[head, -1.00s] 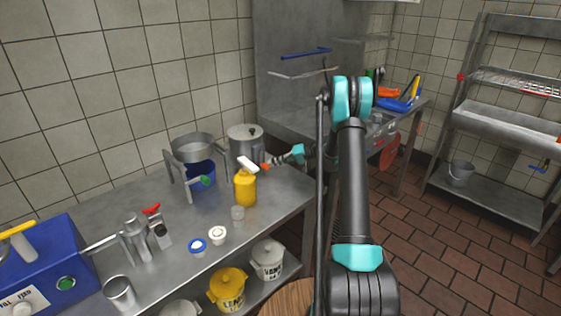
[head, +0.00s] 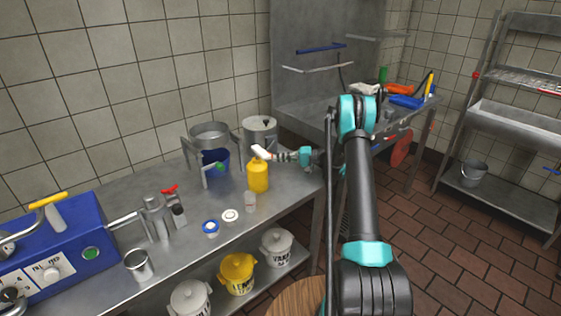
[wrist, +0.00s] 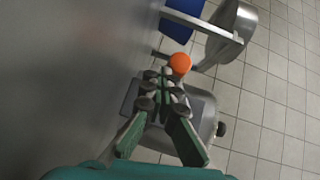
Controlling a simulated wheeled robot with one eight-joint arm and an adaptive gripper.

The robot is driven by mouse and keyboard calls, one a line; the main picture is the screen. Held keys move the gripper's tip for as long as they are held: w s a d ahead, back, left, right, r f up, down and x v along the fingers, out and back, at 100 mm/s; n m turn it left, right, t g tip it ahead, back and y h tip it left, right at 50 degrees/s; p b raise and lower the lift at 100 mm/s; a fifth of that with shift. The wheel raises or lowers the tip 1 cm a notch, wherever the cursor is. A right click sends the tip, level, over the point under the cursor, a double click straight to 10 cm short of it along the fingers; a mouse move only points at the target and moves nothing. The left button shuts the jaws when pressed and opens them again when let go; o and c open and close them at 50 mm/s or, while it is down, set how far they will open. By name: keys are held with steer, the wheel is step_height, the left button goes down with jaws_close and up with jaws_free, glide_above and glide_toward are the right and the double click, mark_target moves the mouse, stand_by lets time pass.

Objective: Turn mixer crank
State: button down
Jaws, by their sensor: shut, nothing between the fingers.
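My gripper (head: 286,156) is shut and empty, reaching left above the counter beside the yellow bottle (head: 257,178). In the wrist view the closed fingertips (wrist: 165,76) are just short of an orange ball-shaped knob (wrist: 180,63). I cannot tell whether they touch or what the knob is fixed to. A white piece (head: 261,152) shows at the gripper's tip in the head view. The metal bowl on a stand (head: 210,133), with a blue container (head: 215,160) under it, is left of the gripper. I cannot tell for sure which part is the mixer crank.
A lidded grey pot (head: 259,135) stands behind my gripper. A blue machine (head: 60,250) is on the counter's left end. Lidded buckets (head: 238,273) sit on the shelf below.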

steer(key=shift+s+a+r, duration=0.65)
steer(key=shift+s+a, duration=0.05)
steer(key=shift+a, duration=0.25)
steer(key=shift+s+a+r+m+y, duration=0.15)
steer(key=shift+a+r+m+y, duration=0.15)
steer(key=shift+m+y, duration=0.2)
steer(key=shift+r, duration=0.1)
stand_by(0.9)
